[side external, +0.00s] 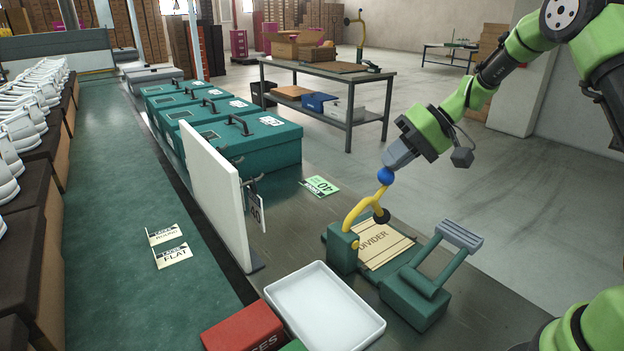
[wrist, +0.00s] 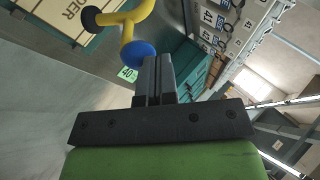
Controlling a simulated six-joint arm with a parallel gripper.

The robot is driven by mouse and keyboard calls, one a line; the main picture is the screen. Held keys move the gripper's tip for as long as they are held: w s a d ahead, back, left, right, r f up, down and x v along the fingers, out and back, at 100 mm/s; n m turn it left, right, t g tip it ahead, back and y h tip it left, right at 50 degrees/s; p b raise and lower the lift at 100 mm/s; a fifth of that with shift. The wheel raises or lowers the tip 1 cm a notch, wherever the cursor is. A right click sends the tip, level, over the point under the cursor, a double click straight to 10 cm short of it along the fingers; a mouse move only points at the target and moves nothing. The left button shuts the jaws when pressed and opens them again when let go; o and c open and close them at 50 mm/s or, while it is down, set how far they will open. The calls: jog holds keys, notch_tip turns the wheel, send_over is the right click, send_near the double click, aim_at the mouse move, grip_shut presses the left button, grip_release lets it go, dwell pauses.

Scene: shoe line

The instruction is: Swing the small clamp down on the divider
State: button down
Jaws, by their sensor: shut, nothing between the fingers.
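The small clamp (side external: 356,208) has a yellow arm rising from a green block, with a blue ball knob (side external: 385,176) at its top end and a dark round pad (side external: 381,215) on a side branch. The arm stands tilted up, the pad seemingly above the card marked DIVIDER (side external: 372,256), which lies on a green base. My gripper (side external: 389,166) is shut and empty, its fingertips right at the blue knob. In the wrist view my fingers (wrist: 158,65) are together beside the knob (wrist: 137,52); I cannot tell whether they touch it.
A green block with a grey-topped lever (side external: 458,237) stands right of the card. A white tray (side external: 325,305) and red box (side external: 243,328) lie in front. A white upright panel (side external: 212,195) and several green cases (side external: 250,140) stand at left. Bench behind the clamp is mostly free.

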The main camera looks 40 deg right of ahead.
jog(key=d+f+m+y, duration=0.1)
jog(key=d+f+y, duration=0.3)
jog(key=f, duration=0.3)
jog(key=shift+d+f+t+y, duration=0.3)
jog(key=shift+d+f, duration=0.05)
jog(key=shift+d, duration=0.4)
jog(key=shift+s+f, duration=0.1)
jog(key=a+r+v, duration=0.1)
jog(key=r+v, duration=0.1)
jog(key=v, duration=1)
jog(key=shift+w+d+r, duration=0.3)
jog(key=shift+r, duration=0.1)
